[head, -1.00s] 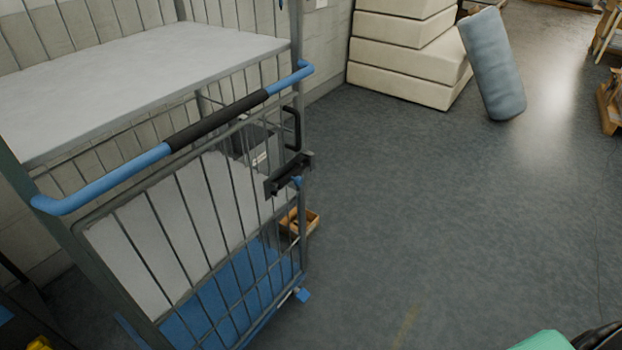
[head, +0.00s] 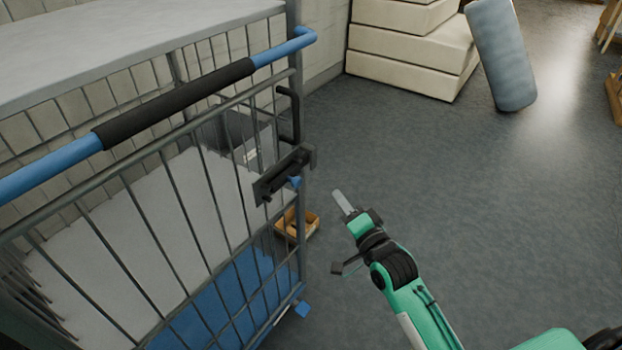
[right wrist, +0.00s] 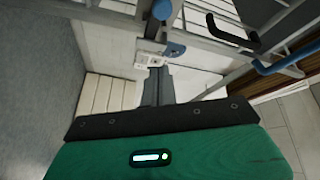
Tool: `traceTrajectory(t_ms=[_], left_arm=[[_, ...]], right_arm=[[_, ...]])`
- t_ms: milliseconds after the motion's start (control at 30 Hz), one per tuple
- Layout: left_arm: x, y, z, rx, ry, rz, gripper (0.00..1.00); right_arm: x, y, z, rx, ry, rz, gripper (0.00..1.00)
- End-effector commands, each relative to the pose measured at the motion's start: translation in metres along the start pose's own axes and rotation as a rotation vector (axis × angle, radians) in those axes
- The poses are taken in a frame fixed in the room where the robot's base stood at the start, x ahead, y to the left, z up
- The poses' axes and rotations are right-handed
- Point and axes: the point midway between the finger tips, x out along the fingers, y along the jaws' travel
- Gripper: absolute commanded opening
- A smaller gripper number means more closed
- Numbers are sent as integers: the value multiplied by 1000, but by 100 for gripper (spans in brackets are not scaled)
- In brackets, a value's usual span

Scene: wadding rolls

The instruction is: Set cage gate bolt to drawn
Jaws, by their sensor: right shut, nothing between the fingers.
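The cage gate (head: 178,215) is a grey wire panel on the left in the head view. Its bolt (head: 283,176) is a dark housing with a bar at the gate's right edge, and a small blue part (head: 295,182) sits beneath it. My right gripper (head: 343,202) is shut and empty, to the right of the bolt, slightly lower in the picture and apart from it. In the right wrist view the shut fingers (right wrist: 157,86) point toward pale surfaces and blue parts; which of these belongs to the bolt is unclear. My left gripper is out of view.
A blue and black push bar (head: 175,104) crosses above the gate. A black loop handle (head: 291,112) stands above the bolt. A small wooden box (head: 297,222) lies on the floor behind the gate edge.

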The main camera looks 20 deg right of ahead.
Motion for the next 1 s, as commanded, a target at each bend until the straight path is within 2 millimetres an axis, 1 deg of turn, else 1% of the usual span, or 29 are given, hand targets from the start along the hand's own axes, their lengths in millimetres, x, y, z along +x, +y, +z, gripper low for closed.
traceTrajectory(t_ms=[33,133,433,567,667,767,1000], left_arm=[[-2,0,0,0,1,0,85],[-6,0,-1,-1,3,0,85],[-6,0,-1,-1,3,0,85],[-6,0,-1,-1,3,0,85],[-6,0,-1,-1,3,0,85],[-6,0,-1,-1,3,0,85],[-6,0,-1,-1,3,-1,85]], right_arm=[[-1,-5,-2,7,4,-14,0],[-1,-11,-4,17,7,-25,0],[-1,-12,-4,17,7,-26,0],[4,-12,-4,17,8,-26,0],[13,-12,-4,17,8,-27,0],[27,-13,-5,16,9,-28,0],[68,-14,-5,16,8,-27,0]])
